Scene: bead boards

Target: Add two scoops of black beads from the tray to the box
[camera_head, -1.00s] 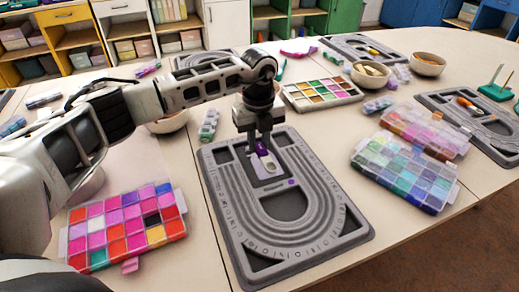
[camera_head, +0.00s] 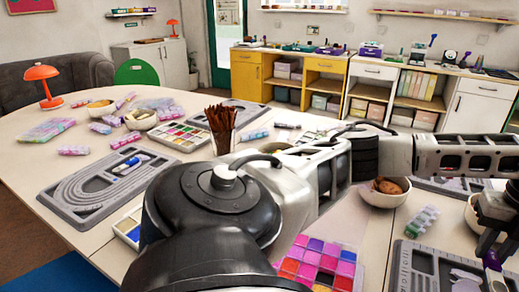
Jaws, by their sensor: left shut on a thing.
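My left gripper (camera_head: 489,246) is at the right edge, pointing down over a grey bead board (camera_head: 412,262) that is cut off by the frame. It is shut on a small purple-handled thing (camera_head: 492,261), likely a scoop; its lower end is hard to make out. A bead box (camera_head: 318,262) with pink, purple and red compartments lies left of that board, partly hidden behind my left arm. My right gripper is not in view.
A cup of brown sticks (camera_head: 221,128), another grey board (camera_head: 100,182), a bead tray (camera_head: 180,134) and several bead tubes are spread over the table. An orange lamp (camera_head: 42,85) stands at the far left.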

